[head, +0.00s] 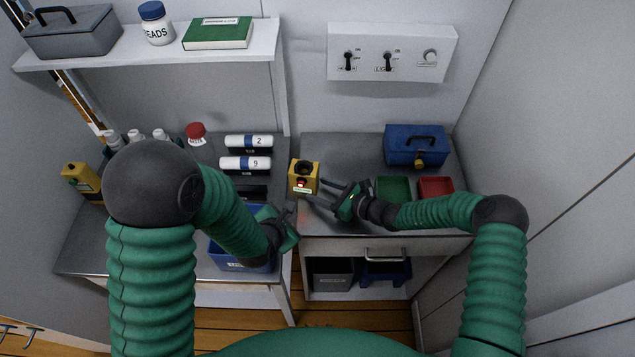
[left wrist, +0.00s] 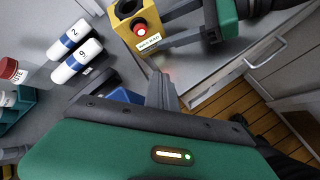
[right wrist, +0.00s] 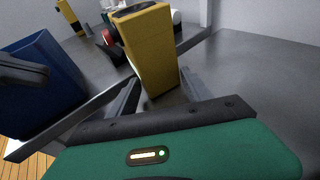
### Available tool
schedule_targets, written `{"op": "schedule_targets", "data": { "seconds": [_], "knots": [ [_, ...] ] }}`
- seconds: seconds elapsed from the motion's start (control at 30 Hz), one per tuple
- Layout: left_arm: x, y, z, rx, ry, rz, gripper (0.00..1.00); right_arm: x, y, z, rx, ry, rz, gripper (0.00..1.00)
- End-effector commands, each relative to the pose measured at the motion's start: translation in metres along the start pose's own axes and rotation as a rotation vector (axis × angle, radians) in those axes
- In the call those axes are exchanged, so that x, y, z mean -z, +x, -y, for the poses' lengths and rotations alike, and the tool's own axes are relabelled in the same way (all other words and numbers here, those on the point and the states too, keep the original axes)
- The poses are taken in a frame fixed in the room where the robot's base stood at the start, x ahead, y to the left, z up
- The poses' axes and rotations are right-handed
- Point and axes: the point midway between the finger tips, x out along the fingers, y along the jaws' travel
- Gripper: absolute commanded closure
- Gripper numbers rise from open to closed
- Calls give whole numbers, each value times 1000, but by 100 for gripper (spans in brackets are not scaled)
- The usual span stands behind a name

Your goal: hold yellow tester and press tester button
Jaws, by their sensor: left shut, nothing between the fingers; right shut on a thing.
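The yellow tester (head: 304,178) stands upright near the left edge of the right counter. Its red button (left wrist: 140,29) and a white label face my left gripper. My right gripper (head: 322,191) reaches in from the right and is shut on the tester, with one finger on either side of it; the tester's body also shows between the fingers in the right wrist view (right wrist: 152,55). My left gripper (head: 295,210) is shut and empty, in front of the tester and below the button. Its fingertips (left wrist: 160,75) point at the tester but look apart from the button.
A blue bin (head: 226,258) sits beside my left gripper on the left counter. White cylinders (head: 246,163) lie behind it. Green (head: 393,186) and red (head: 436,184) trays and a blue toolbox (head: 415,145) are on the right. A switch panel (head: 390,52) hangs above.

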Motion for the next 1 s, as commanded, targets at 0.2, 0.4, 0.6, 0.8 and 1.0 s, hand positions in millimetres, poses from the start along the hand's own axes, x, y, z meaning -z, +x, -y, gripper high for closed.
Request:
{"op": "schedule_targets", "data": {
  "seconds": [0.2, 0.4, 0.6, 0.8, 1.0],
  "knots": [
    [-20, 27, -19, -1, 3, 2, 100, 0, 0, 0, 0, 0, 1, 65],
    [-32, 43, -31, 0, 4, 1, 100, 0, 0, 0, 1, 0, 1, 65],
    [-35, 46, -34, 1, 4, 1, 100, 0, 0, 0, 0, -1, 1, 65],
    [-35, 46, -34, 0, 4, 1, 100, 0, 0, 0, 0, 0, 1, 65],
    [-35, 46, -34, 0, 4, 1, 100, -1, 0, 0, 0, -1, 1, 65]
  ]
}}
